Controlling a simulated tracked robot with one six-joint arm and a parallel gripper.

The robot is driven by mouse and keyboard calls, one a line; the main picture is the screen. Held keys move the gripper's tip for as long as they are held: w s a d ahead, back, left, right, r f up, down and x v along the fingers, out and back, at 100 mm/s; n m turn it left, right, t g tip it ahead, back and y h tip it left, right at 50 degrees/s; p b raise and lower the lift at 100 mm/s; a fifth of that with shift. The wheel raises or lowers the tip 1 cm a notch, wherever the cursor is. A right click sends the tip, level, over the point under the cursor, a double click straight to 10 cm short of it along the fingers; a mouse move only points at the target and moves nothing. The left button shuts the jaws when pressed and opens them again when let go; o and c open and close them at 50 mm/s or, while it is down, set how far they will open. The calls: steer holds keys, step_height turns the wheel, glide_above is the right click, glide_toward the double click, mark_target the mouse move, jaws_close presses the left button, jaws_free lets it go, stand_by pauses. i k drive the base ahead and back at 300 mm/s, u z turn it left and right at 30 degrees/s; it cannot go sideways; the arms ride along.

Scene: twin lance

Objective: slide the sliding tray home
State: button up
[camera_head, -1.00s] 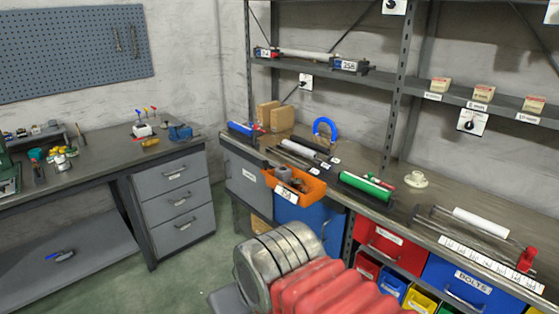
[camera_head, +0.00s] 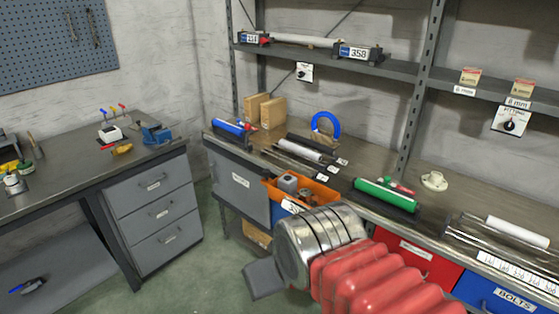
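An orange open tray (camera_head: 270,188) holding grey and dark parts sits at the bench's front edge and juts out past it. No label in view names a sliding tray, so I cannot tell for sure that this is it. My metal-ended arm with red ribs covers the area below and right of the tray. A dark grey block of mine shows at the arm's left end, below the tray. No gripper fingers can be made out, and no contact with the tray shows.
The long bench (camera_head: 455,205) carries a green roller (camera_head: 385,194), a blue arch (camera_head: 326,123), brown blocks (camera_head: 272,112) and a pale cup (camera_head: 434,180). A red drawer (camera_head: 415,258) is under it. A drawer unit (camera_head: 160,205) stands left. Green floor (camera_head: 205,265) is clear between.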

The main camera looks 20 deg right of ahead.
mark_target(326, 194)
steer(key=u, duration=0.1)
steer(key=i, duration=0.7)
steer(key=u, duration=0.75)
steer(key=i, duration=0.4)
steer(key=u, duration=0.25)
